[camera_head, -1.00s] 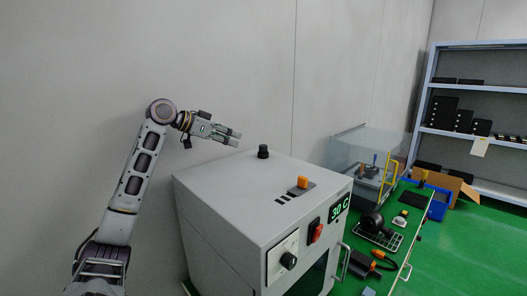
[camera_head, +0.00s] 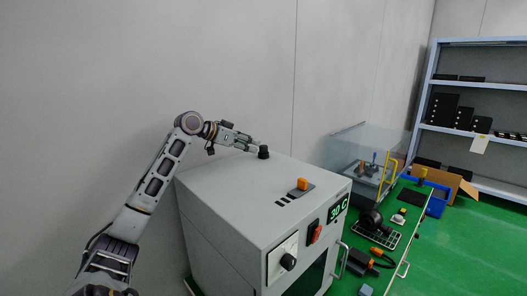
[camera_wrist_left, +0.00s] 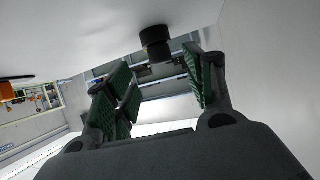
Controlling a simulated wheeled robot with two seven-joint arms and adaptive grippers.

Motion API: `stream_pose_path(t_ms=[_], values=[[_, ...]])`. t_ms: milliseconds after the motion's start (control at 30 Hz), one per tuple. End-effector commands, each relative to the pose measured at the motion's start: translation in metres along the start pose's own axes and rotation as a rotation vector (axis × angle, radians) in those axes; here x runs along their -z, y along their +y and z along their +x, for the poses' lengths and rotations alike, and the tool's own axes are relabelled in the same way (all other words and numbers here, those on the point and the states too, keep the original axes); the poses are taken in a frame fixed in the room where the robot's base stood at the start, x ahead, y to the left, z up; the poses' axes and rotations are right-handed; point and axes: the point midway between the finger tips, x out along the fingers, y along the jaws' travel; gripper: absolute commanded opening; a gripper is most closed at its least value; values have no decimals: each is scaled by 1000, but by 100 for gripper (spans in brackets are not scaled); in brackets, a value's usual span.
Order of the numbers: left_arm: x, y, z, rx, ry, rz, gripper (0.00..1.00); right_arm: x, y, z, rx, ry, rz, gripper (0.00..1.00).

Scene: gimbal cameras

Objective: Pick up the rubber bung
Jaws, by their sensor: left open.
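The rubber bung is a small black stepped cylinder (camera_head: 263,152) on top of the grey oven (camera_head: 235,192), towards its back edge. It also shows in the left wrist view (camera_wrist_left: 155,42), ahead of the fingertips and between them. My left gripper (camera_head: 256,147) comes in from the left at about the bung's height. Its fingertips reach close to the bung's left side in the head view. In the left wrist view its green-padded fingers (camera_wrist_left: 160,80) stand apart, with nothing held. Whether a finger touches the bung cannot be told. My right gripper is not in view.
An orange knob (camera_head: 302,184) stands on the oven top, right of the bung. A clear-covered box (camera_head: 362,150) stands behind on the right. A green bench (camera_head: 435,255) holds tools and a blue bin (camera_head: 437,206). The wall is close behind the oven.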

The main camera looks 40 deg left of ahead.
Motion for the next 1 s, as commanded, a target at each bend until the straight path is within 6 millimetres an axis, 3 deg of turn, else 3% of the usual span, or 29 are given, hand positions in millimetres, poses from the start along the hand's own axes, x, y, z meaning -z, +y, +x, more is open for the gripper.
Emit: stream_pose_path(t_ms=[367,1000], values=[[2,0,5,-1,-1,-1,54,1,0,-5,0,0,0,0],[7,-1,50,-1,0,-1,54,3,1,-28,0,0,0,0]])
